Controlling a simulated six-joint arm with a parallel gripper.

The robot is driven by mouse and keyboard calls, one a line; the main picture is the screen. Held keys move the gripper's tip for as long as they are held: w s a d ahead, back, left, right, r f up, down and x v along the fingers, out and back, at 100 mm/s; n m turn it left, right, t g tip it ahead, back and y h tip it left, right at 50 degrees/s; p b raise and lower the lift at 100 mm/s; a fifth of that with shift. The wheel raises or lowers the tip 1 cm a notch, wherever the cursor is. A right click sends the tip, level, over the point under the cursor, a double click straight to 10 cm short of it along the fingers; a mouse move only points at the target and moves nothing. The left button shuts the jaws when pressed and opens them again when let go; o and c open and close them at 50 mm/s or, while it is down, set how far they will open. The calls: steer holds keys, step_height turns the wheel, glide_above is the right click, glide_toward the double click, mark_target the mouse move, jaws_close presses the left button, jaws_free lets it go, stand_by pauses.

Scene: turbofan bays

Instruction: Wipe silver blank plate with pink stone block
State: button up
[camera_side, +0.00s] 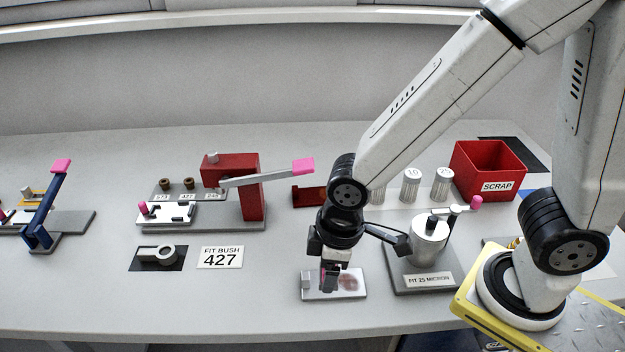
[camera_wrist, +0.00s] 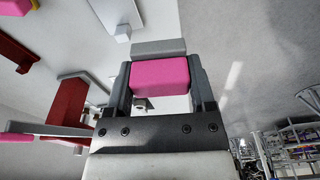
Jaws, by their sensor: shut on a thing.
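The pink stone block (camera_wrist: 160,76) is clamped between the two fingers of my gripper (camera_wrist: 160,85) in the wrist view. In the side view my gripper (camera_side: 333,272) points down over the left part of the silver blank plate (camera_side: 318,293), and only a small pink bit of the block shows between the fingers. The plate lies flat on the bench, with a dull reddish-brown smudge (camera_side: 348,282) on its right half and a small grey block at its left end. Whether the stone touches the plate I cannot tell.
A grey canister fixture (camera_side: 430,240) marked "FIT 25 MICRON" stands close right of the plate. A red lever press (camera_side: 245,190) and a "FIT BUSH 427" card (camera_side: 220,257) are to the left. A red SCRAP bin (camera_side: 487,170) is at back right. Bench left of the plate is clear.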

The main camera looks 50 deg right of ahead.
steer(key=m, duration=0.2)
steer(key=d+m, duration=0.1)
steer(key=m, duration=0.1)
steer(key=w+f+m, duration=0.1)
steer(key=m, duration=0.1)
steer(key=shift+d+m+h, duration=0.2)
steer(key=shift+m+h, duration=0.1)
steer(key=w+d+f+m, duration=0.1)
steer(key=d+m, duration=0.1)
steer(key=m, duration=0.7)
steer(key=w+d+f+m+g+h, duration=0.1)
steer(key=d+m, duration=0.1)
steer(key=m, duration=0.8)
steer(key=shift+w+d+f+h, duration=0.3)
steer(key=shift+w+f, duration=0.1)
steer(key=shift+f, duration=0.1)
